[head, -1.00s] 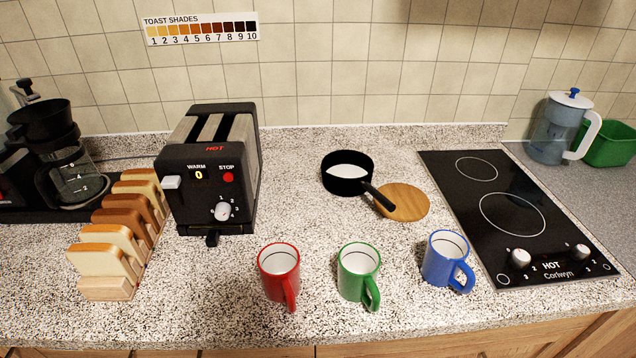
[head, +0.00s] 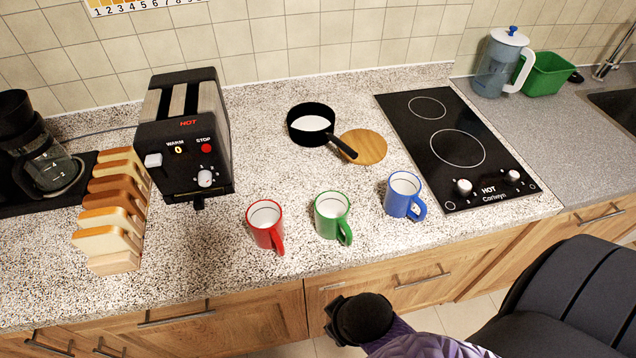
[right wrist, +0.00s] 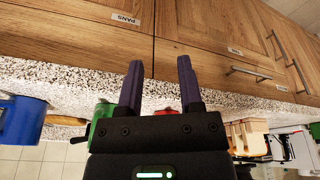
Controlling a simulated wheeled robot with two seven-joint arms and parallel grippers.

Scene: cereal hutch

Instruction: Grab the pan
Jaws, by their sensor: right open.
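The black pan (head: 311,124) stands upright on the counter in the head view, with white inside it. Its handle (head: 341,146) points toward the lower right, over the round wooden board (head: 364,147). My right gripper (head: 334,320) is low in front of the counter, well short of the pan, and only partly visible in the head view. In the right wrist view my right gripper (right wrist: 160,65) is open with nothing between its fingers; that view looks upside down toward the cabinets. My left gripper is not in view.
Red (head: 266,227), green (head: 332,216) and blue (head: 404,195) mugs stand along the counter's front, between my right gripper and the pan. The toaster (head: 184,140) is left of the pan, the black hob (head: 455,145) right. The toast rack (head: 115,262) is farther left.

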